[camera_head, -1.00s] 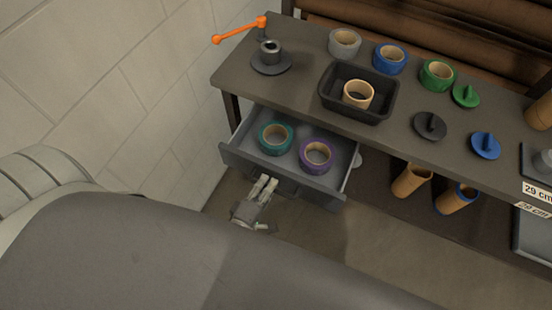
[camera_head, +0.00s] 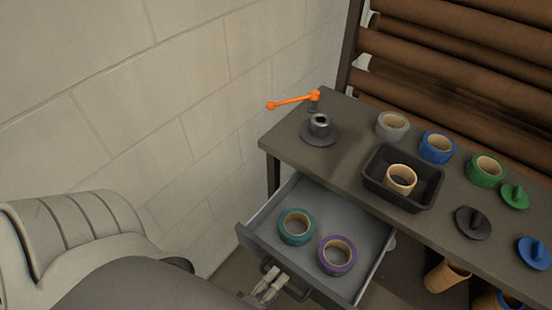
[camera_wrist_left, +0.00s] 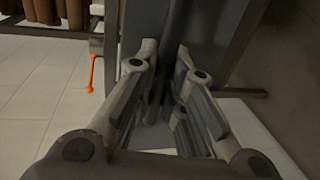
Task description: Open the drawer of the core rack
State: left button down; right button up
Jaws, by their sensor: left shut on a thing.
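The drawer (camera_head: 345,217) of the core rack stands pulled well out from under the dark tabletop (camera_head: 340,150). Inside it lie a teal tape roll (camera_head: 297,227) and a purple tape roll (camera_head: 337,256). My left gripper (camera_head: 268,284) is at the drawer's front, shut on the dark bar handle (camera_head: 297,292). In the left wrist view my left gripper (camera_wrist_left: 163,110) has its fingers around a dark bar, with the drawer front close ahead. My right gripper is not in view.
On the tabletop are an orange crank (camera_head: 293,101), a black tray (camera_head: 403,178) holding a tan core, several tape rolls and several knobbed discs. A block wall (camera_head: 190,90) stands close on the left. Brown rolls fill the rack behind.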

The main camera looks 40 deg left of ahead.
pick_arm(q)
jog(key=c, duration=1.5)
grip_release()
jog(key=v, duration=1.2)
